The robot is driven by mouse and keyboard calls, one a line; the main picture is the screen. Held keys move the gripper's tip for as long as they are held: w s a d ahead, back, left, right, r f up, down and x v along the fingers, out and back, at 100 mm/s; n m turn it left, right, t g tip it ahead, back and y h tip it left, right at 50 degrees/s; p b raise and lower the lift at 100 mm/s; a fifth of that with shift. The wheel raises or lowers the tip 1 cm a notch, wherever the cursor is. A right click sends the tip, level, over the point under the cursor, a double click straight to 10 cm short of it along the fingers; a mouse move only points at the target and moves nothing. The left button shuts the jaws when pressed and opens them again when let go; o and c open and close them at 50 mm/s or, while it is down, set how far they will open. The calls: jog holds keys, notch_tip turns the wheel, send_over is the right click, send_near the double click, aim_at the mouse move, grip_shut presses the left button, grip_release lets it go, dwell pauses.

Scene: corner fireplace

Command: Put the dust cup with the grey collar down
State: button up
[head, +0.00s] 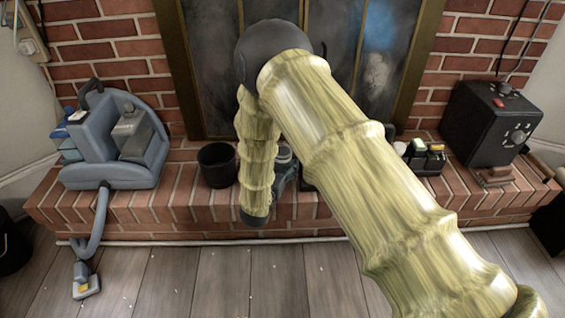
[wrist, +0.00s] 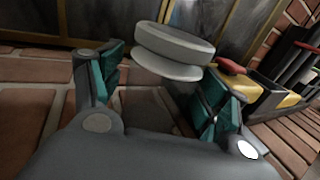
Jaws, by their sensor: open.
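The dust cup's light grey collar (wrist: 174,50) is in the wrist view, just beyond and between the fingers of my gripper (wrist: 162,88). Below it is a dark, see-through body, hard to make out against the brick. My gripper is open, with teal pads spread to either side of the cup. I cannot tell whether a pad touches it. In the head view a grey round top, likely the cup's collar (head: 284,154), shows beside my arm, low over the brick hearth. My gripper (head: 284,176) is mostly hidden there behind my arm.
The brick hearth (head: 150,213) runs along the fireplace. A black bucket (head: 217,164) stands left of my arm. A blue-grey vacuum (head: 115,145) is at the left. Small bottles (head: 425,157) and a black box (head: 490,124) stand at the right.

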jog(key=shift+r, duration=0.1)
jog(key=shift+r, duration=0.2)
jog(key=p+v, duration=0.4)
jog(key=v, duration=0.8)
jog(key=shift+f+p, duration=0.1)
jog(key=shift+p, duration=0.25)
